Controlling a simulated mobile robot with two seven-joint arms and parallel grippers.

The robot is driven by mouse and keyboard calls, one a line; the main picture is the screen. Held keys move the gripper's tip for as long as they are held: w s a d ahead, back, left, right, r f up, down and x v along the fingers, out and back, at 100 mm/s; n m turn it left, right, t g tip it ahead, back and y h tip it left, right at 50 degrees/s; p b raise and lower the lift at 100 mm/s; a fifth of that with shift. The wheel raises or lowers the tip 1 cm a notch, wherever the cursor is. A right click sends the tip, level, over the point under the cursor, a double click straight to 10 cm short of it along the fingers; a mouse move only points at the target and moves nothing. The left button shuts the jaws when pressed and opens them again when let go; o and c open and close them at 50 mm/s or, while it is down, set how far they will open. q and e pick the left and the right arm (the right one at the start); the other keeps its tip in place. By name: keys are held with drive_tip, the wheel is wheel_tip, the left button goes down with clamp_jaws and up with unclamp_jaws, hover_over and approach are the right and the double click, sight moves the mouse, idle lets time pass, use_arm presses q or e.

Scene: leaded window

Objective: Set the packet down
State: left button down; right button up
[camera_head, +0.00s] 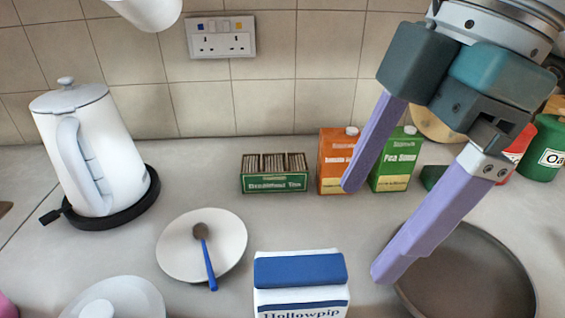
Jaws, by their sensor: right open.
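A white packet with a blue top (301,270), lettered "Hollowpip", stands at the front middle of the worktop. Its lower part is cut off by the picture's bottom edge. My right gripper (368,230) reaches in from the upper right with its two lilac fingers wide apart. It is open and holds nothing. Its fingertips are to the right of the packet in the picture, and I see a gap between them and it. My left gripper is out of view.
A kettle (83,147) stands on its black base at left. A saucer (175,250) holds a blue-handled spoon (206,256). Behind are a tea box (274,182), an orange carton (335,160) and a green carton (397,165). A dark round pan (480,275) lies at right.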

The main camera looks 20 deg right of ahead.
drive_tip(key=v, duration=0.6)
drive_tip(key=shift+r, duration=0.15)
